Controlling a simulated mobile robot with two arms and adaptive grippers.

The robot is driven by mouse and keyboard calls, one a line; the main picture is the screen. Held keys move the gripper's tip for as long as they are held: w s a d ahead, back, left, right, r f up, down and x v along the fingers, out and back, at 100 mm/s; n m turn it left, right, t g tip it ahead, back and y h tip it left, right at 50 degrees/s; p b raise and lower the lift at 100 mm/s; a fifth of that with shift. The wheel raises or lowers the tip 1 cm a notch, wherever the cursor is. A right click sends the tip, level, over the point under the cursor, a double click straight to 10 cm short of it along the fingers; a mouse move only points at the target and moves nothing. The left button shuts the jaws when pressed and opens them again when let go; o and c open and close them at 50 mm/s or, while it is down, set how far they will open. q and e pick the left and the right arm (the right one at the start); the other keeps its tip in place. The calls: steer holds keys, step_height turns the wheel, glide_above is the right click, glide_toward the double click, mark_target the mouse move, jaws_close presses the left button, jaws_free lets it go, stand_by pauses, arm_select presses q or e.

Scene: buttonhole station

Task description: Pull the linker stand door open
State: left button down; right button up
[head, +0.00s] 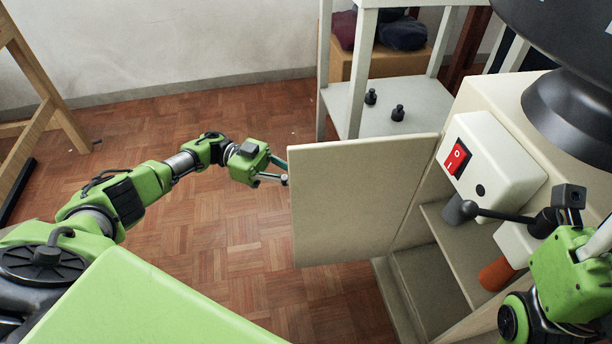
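The linker stand (515,95) is the cream cabinet at the right. Its door (355,200) is a flat beige panel standing swung out to the left, with the shelves inside the stand showing. My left gripper (284,174) is at the door's free left edge, its fingertips at or very close to it. The fingertips are partly hidden at the edge, and I cannot tell if they grip anything. My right gripper (590,245) is at the right edge of the view beside the stand, partly cut off, its fingers not clear.
A control box with a red switch (457,158) and a dark lever (500,214) are on the stand. An orange object (496,274) shows below them. A pale shelf rack (435,112) with two small black items stands behind the door.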

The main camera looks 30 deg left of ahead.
arm_select(q)
steer(key=shift+f, duration=0.1)
stand_by(0.3)
steer(key=c, duration=2.2)
jaws_free()
steer(key=shift+w, duration=0.1)
steer(key=shift+a, duration=3.75)
